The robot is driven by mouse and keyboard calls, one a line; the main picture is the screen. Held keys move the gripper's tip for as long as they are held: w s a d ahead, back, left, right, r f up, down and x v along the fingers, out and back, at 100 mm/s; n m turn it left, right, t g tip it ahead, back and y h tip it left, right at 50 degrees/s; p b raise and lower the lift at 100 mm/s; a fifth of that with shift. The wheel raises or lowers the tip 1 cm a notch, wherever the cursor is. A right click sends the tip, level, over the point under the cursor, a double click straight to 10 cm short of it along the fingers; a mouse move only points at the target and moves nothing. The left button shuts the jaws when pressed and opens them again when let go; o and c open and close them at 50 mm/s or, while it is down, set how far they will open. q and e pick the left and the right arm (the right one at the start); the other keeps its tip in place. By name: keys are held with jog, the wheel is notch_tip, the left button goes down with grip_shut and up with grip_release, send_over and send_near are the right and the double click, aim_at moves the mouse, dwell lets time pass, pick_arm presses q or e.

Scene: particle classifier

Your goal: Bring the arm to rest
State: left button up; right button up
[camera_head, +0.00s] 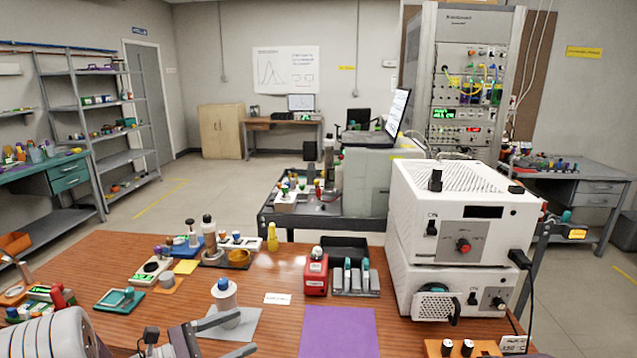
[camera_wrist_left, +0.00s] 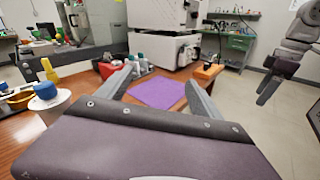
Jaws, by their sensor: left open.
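My left gripper (camera_head: 228,334) is low at the front of the wooden table, with its two grey fingers spread and nothing between them. In the left wrist view the open fingers (camera_wrist_left: 158,78) point towards the purple mat (camera_wrist_left: 158,93). A white bottle with a blue cap (camera_head: 225,296) stands on a grey sheet beside the fingers; I cannot tell whether they touch. It also shows at the left of the wrist view (camera_wrist_left: 46,96).
The purple mat (camera_head: 338,331) lies bare. A red block (camera_head: 316,275) and a grey rack of small tubes (camera_head: 356,278) stand behind it. Stacked white instruments (camera_head: 455,240) fill the right. A yellow bottle (camera_head: 272,237) and several small devices stand at the left.

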pick_arm(q)
jog(key=s+d+m+g, duration=0.6)
jog(key=s+d+g, duration=0.1)
jog(key=d, duration=0.4)
jog(key=s+d+f+m+g+y, duration=0.1)
jog(key=s+f+m+g+y, duration=0.25)
jog(key=s, duration=0.25)
jog(key=s+d+f+m+g+y, duration=0.2)
jog(key=s+m, duration=0.2)
jog(key=s, duration=0.2)
jog(key=s+a+f+m+t+y, duration=0.1)
jog(key=a+f+m+y, duration=0.25)
jog(key=a, duration=0.25)
jog(key=s+a+f+m+t+y, duration=0.1)
jog(key=a+f+m+t+y, duration=0.15)
jog(key=a+m+y, duration=0.35)
notch_tip(320, 180, up, 12)
jog(key=w+a+h+p, duration=0.1)
jog(key=w+p, duration=0.1)
jog(key=p, duration=1)
jog(key=shift+w+a+n+p, duration=0.3)
jog(key=shift+w+p, duration=0.05)
jog(key=shift+w, duration=0.05)
